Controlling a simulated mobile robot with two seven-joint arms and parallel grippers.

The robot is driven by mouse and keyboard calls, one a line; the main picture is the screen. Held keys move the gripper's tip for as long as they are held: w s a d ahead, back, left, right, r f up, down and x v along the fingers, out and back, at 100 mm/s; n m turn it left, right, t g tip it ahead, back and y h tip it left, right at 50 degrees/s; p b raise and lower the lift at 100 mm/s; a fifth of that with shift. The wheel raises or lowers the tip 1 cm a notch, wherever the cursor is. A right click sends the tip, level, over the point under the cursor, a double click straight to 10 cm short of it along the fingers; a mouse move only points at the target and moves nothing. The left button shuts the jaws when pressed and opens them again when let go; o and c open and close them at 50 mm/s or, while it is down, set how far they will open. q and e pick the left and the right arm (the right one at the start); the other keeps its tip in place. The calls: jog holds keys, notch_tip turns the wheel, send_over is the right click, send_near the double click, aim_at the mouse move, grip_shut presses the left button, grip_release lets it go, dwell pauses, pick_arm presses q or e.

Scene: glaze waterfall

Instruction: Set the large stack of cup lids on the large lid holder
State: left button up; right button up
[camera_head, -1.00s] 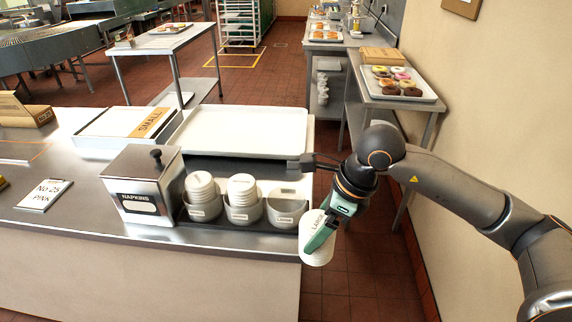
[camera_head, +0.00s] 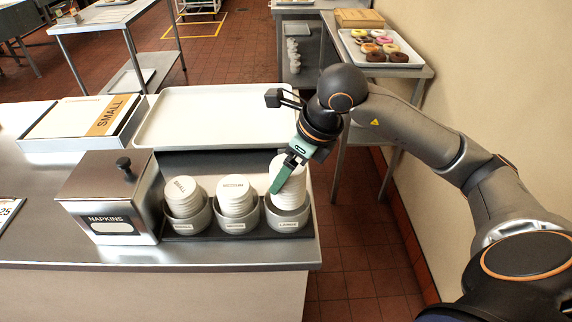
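The large stack of white cup lids (camera_head: 291,197) stands upright in the holder labelled LARGE (camera_head: 288,223), the rightmost of three grey round holders. My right gripper (camera_head: 279,181) is at this stack, with one green finger across its near left side. The other finger is hidden behind the stack, and the gripper appears closed around the lids. The stack's lower end is hidden by the holder's rim, so I cannot tell if it rests on the bottom. My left gripper is not in view.
The small lid stack (camera_head: 183,192) and medium lid stack (camera_head: 235,192) stand in neighbouring holders. A napkin box (camera_head: 110,200) is at their left. A white tray (camera_head: 215,112) lies behind. The counter's right edge is close to the large holder.

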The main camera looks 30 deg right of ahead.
notch_tip(320, 180, down, 4)
jog(key=b, duration=0.2)
jog(key=shift+w+f+b, duration=0.1)
jog(key=shift+f+b, duration=0.1)
jog(key=shift+b, duration=0.15)
jog(key=shift+b, duration=0.3)
dwell(1.1)
jog(key=shift+f+b, duration=0.55)
jog(key=o, duration=1.1)
jog(key=shift+o, duration=0.2)
jog(key=shift+p+v, duration=2.75)
jog(key=shift+v, duration=2.75)
